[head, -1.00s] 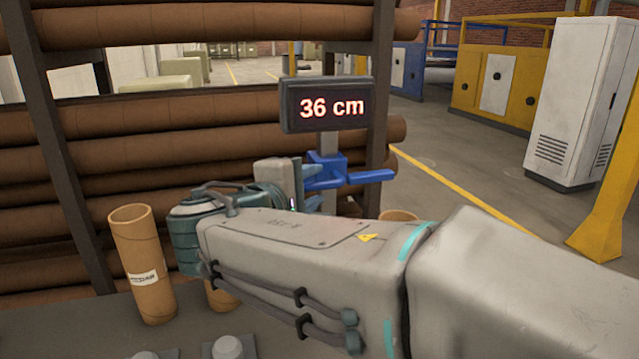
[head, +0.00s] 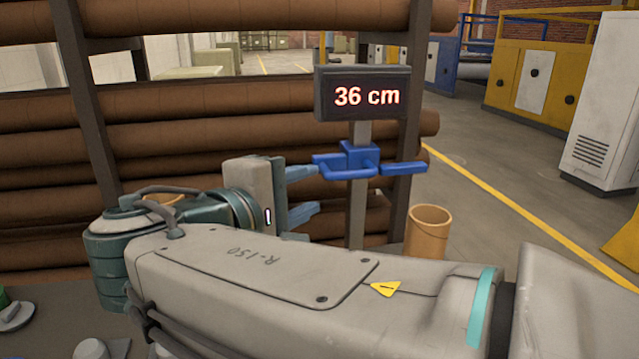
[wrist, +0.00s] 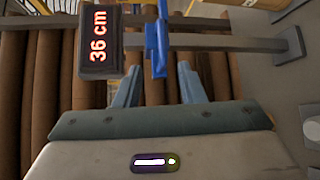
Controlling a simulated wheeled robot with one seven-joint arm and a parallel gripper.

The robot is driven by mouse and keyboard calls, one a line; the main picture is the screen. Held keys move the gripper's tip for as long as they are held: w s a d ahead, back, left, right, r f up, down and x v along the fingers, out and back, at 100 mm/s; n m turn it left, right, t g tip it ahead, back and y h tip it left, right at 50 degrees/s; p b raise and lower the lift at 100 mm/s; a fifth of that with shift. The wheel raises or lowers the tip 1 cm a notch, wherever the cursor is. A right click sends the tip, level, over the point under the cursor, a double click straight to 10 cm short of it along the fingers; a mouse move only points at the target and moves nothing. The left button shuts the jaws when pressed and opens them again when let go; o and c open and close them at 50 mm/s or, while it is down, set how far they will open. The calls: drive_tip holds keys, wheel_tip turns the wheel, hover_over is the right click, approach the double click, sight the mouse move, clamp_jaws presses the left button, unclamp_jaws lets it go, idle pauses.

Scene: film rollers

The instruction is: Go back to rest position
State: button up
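My gripper (head: 308,192) is in front of the rack in the head view, turned on its side with its two blue-grey fingers apart and nothing between them. Its fingers also show spread and empty in the wrist view (wrist: 160,85). The upper finger is close to the blue bracket (head: 358,163) on the post; I cannot tell whether they touch. The bracket is beyond the fingers in the wrist view (wrist: 156,50). Above the bracket, a display (head: 364,94) reads 36 cm. My arm crosses the lower part of the head view.
Long brown rolls (head: 210,145) lie stacked on the rack behind the gripper. An open cardboard tube (head: 428,235) stands right of the post. Another tube is mostly hidden behind my arm. A white cabinet (head: 605,110) and yellow machine units (head: 540,78) stand at right, with open floor before them.

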drive_tip(key=d+f+m+g+y+p, duration=0.1)
drive_tip(key=d+f+m+g+p, duration=0.2)
drive_tip(key=d+f+m+g, duration=0.7)
drive_tip(key=s+d+f+m+g+y+p, duration=0.1)
drive_tip(key=s+d+f+m+y+p, duration=0.2)
drive_tip(key=s+d+f+y, duration=0.4)
drive_tip(key=shift+d+f+m+p, duration=0.35)
drive_tip(key=shift+d+f+m, duration=0.15)
drive_tip(key=shift+d+f, duration=1.2)
drive_tip(key=shift+d+r, duration=0.1)
